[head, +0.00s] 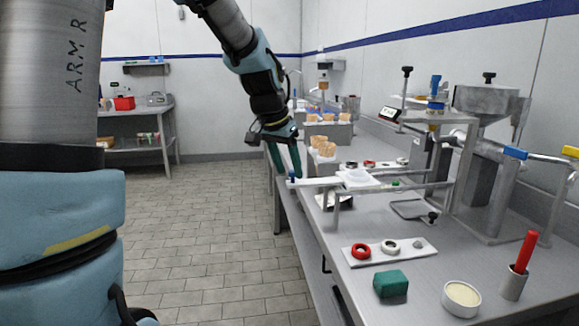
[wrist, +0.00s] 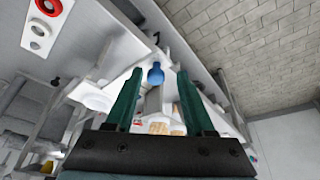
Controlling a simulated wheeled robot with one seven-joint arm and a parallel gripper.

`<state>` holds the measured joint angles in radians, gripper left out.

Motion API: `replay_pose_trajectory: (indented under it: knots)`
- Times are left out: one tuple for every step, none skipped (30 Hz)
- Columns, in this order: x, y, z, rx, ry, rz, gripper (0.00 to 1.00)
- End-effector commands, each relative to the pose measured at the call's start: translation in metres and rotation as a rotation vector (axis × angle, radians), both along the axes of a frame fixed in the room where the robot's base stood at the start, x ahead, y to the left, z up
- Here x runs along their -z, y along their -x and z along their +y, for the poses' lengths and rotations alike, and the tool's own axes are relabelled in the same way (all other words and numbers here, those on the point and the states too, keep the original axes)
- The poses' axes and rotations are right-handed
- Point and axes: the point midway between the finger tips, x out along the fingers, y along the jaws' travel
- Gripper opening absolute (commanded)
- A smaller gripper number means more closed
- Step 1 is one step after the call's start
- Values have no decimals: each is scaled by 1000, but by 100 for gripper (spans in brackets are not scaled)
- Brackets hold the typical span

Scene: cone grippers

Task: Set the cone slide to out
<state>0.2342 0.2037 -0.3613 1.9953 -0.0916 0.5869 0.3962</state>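The cone slide (head: 318,181) is a flat pale bar on a metal frame above the bench. A small blue knob (head: 291,175) stands at its left end, over the bench's aisle side. The knob also shows in the wrist view (wrist: 155,74), between the two fingers as seen from there. My gripper (head: 290,172) points down at the knob with its teal fingers apart. In the wrist view my gripper (wrist: 160,72) is open, with a gap on both sides of the knob. I cannot tell whether a finger touches it.
A white dish-like piece (head: 357,177) sits on the frame right of the bar. A steel hopper machine (head: 487,100) stands behind. A white plate with rings (head: 390,251), a green block (head: 390,284) and a cream-filled cup (head: 461,298) are in front. The tiled aisle (head: 210,235) is clear.

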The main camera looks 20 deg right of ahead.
Motion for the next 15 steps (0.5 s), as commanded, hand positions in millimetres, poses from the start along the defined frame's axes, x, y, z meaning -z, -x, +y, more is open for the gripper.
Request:
replay_pose_trajectory:
  knots:
    - [0,0,-1,0,1,0,59]
    - [0,0,-1,1,1,0,59]
    - [0,0,-1,1,1,0,59]
    - [0,0,-1,1,1,0,59]
    - [0,0,-1,1,2,-1,59]
    - [0,0,-1,1,2,-1,59]
    - [0,0,-2,1,2,-1,59]
    - [-1,0,-2,1,2,-1,59]
    - [-2,1,-1,1,3,-1,59]
    - [-4,1,-1,1,3,-3,59]
    - [-6,1,0,1,3,-3,59]
    - [-10,2,1,2,3,-3,59]
    - [-14,3,2,1,3,-4,59]
    - [-18,4,4,2,3,-6,59]
    - [-25,6,6,1,3,-6,59]
